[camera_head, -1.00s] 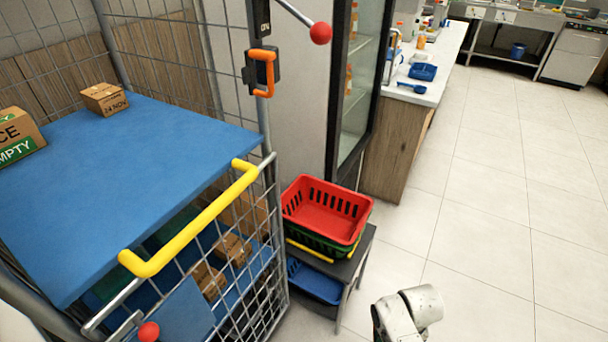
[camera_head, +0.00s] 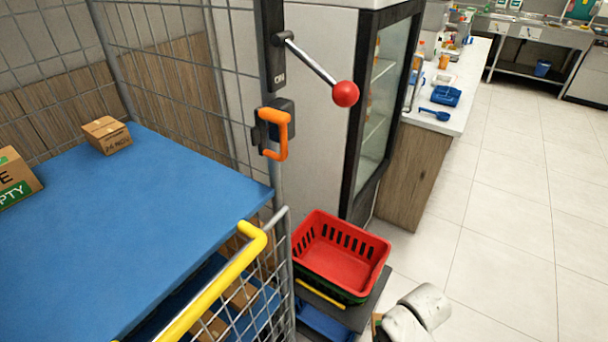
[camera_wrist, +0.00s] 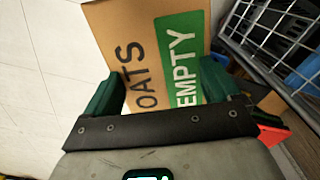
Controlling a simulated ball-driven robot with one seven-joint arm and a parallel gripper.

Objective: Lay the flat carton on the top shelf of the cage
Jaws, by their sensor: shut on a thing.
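My gripper (camera_wrist: 160,92) is shut on a flat brown carton (camera_wrist: 140,40) marked OATS, with a green EMPTY label. The green fingers sit at its two sides in the wrist view. In the head view my arm is low at the bottom right, and the gripper is out of sight there. The cage's top shelf (camera_head: 120,225) is a blue board at the left. A small brown box (camera_head: 106,136) stands at its back, and a carton (camera_head: 14,182) with a green label lies at its left edge. Much of the shelf is bare.
A yellow handle bar (camera_head: 215,285) runs along the cage's front above wire mesh. An orange latch handle (camera_head: 275,133) and a red-knobbed lever (camera_head: 345,94) stick out by the cage post. A red basket (camera_head: 345,262) stands on a low dark stand right of the cage.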

